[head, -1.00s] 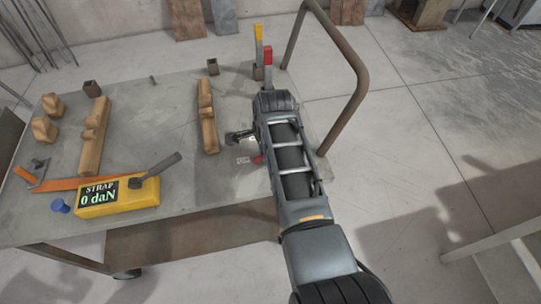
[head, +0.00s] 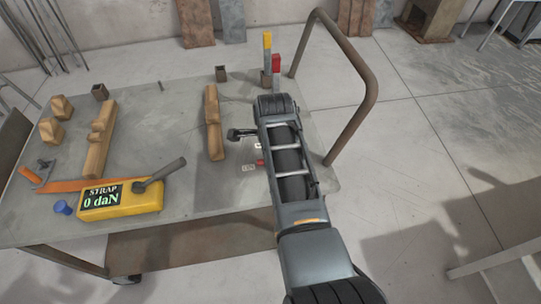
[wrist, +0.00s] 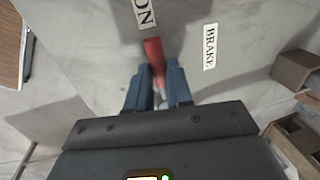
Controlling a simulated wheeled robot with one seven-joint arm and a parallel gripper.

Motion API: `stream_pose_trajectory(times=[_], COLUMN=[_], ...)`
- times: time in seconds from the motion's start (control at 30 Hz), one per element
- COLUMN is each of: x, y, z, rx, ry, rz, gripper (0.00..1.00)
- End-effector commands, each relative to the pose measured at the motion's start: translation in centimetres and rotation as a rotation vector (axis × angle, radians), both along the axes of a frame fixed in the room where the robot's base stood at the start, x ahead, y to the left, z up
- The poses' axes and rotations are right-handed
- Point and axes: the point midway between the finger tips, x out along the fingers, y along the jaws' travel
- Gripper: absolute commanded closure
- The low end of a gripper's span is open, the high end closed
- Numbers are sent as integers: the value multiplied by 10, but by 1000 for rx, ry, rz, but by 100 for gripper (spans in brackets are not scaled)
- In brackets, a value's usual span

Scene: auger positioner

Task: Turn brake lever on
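The brake lever shows as a red handle (wrist: 153,50) in the wrist view, beside a white "ON" label (wrist: 144,13) and left of a white "BRAKE" label (wrist: 210,46). My gripper (wrist: 159,72) has its two blue fingers on either side of the lever, which runs between them. Whether both fingers press on it is unclear. My arm hides the fingers there.
A brown tube rail (head: 365,95) rises at the table's right edge. A yellow and a red upright bar (head: 276,68) stand behind my arm. Wooden blocks (head: 214,125) and a yellow strap gauge (head: 120,198) reading 0 daN lie to the left. The grey tabletop (head: 165,135) between is mostly clear.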

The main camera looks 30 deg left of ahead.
Motion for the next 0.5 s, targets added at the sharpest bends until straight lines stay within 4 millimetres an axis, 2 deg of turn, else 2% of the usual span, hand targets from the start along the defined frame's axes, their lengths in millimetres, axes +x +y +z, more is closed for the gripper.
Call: stream_pose_trajectory(times=[0.03, 0.23, 0.5], x=[2, 1, 0], y=[0, 0, 0], z=[1, 1, 2], rx=[2, 1, 1], ry=[-3, -1, 0], rz=[-2, 0, 1], gripper=[76, 56, 56])
